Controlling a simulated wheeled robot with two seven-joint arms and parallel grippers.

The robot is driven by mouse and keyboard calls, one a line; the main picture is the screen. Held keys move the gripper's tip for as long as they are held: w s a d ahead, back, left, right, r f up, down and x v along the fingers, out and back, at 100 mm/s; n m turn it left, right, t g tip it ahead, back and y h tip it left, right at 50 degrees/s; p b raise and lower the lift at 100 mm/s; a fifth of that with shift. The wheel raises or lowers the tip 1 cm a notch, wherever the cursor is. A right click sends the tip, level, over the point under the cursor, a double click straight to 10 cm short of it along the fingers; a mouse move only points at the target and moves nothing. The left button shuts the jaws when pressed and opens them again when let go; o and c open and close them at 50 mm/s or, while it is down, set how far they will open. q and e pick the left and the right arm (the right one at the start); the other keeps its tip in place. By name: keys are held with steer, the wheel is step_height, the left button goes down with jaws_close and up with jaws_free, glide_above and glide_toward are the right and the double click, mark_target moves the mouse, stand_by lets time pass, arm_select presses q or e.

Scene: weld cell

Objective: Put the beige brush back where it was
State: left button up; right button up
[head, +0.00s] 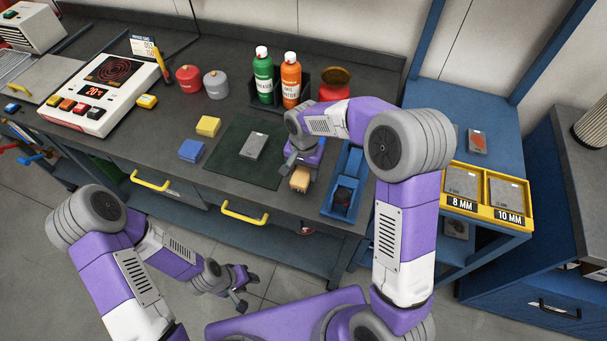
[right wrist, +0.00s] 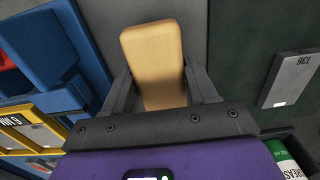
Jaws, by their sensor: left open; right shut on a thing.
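The beige brush (head: 299,180) is between the fingers of my right gripper (head: 304,164), over the workbench at the right edge of the dark green mat. In the right wrist view the brush (right wrist: 152,52) shows as a beige block with rounded corners, and the right gripper (right wrist: 156,85) is shut on it, one finger on each side. Its bristles are not visible. Whether it touches the bench I cannot tell. My left gripper (head: 240,290) is open and empty, low in front of the bench, away from the brush.
A grey plate (head: 254,145) lies on the green mat (head: 229,163). A blue tray (head: 356,160) holding a dark item is right of the brush. Yellow (head: 208,126) and blue (head: 191,150) blocks lie left. Green (head: 263,78) and orange (head: 291,82) bottles stand behind.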

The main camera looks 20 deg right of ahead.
mark_target(304, 170)
steer(key=shift+f, duration=0.9)
steer(key=shift+f, duration=0.15)
steer(key=o, duration=1.1)
steer(key=shift+r, duration=0.25)
step_height(304, 170, up, 12)
steer(key=shift+f+p, duration=0.1)
steer(key=shift+p, duration=0.85)
